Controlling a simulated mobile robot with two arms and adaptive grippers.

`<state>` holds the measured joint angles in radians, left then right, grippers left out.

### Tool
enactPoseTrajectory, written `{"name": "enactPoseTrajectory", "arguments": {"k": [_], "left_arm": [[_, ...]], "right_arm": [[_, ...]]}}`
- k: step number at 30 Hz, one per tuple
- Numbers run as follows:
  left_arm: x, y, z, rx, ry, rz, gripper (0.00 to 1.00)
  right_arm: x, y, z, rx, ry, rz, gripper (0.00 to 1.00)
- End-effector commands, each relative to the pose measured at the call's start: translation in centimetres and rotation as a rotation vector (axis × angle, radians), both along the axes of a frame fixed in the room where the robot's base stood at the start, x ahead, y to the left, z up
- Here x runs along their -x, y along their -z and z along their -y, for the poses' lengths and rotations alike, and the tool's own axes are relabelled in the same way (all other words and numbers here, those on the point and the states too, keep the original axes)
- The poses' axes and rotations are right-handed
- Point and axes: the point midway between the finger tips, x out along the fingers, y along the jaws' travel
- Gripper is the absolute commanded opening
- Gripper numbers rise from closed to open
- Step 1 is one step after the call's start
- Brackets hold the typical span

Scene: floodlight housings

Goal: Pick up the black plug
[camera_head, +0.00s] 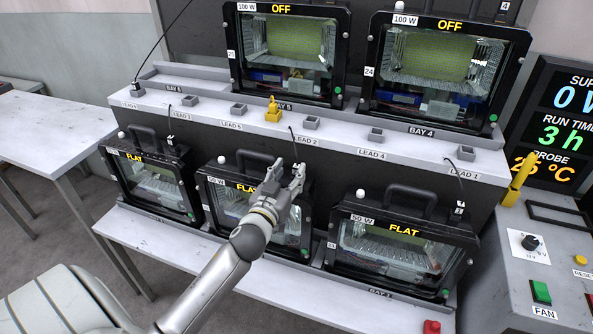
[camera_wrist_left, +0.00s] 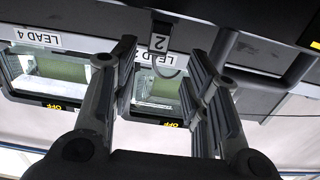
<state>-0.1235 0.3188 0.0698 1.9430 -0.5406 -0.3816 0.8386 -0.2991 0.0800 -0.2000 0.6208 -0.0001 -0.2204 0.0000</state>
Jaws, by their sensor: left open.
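Small black plugs on thin leads show in several places, and I cannot tell from their looks which one is meant. One black plug with a white "2" tag (camera_wrist_left: 160,36) is in the left wrist view, ahead of and between my fingertips. Its lead comes down by the LEAD 2 label in the head view. Other black plugs sit on the lower left lamp (camera_head: 171,141) and the lower right lamp (camera_head: 459,208). My left gripper (camera_head: 286,172) is open at the top of the middle lower lamp, partly hiding it. It also shows in the left wrist view (camera_wrist_left: 164,58). My right gripper is out of view.
A grey ledge (camera_head: 340,147) with several small sockets and a yellow plug (camera_head: 273,110) runs above the lower lamps. Lamp handles (camera_head: 410,197) stick up nearby. A control box (camera_head: 550,265) stands at right, a bare table (camera_head: 50,130) at left.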

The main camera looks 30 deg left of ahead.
Motion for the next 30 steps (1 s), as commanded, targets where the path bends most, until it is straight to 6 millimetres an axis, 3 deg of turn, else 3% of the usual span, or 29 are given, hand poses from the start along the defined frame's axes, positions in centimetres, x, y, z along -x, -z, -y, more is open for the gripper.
{"name": "enactPoseTrajectory", "arguments": {"k": [9, 19, 30], "left_arm": [[-3.9, 0.6, -0.4, 0.000, 0.000, 0.000, 0.43], [-4.5, 0.7, -0.5, 0.000, 0.001, 0.000, 0.43], [-4.4, 0.7, -0.5, 0.000, 0.001, 0.000, 0.00]], "right_arm": [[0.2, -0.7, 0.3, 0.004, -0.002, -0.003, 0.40], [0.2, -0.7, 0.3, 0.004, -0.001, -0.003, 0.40], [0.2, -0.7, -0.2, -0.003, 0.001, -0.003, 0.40]]}}
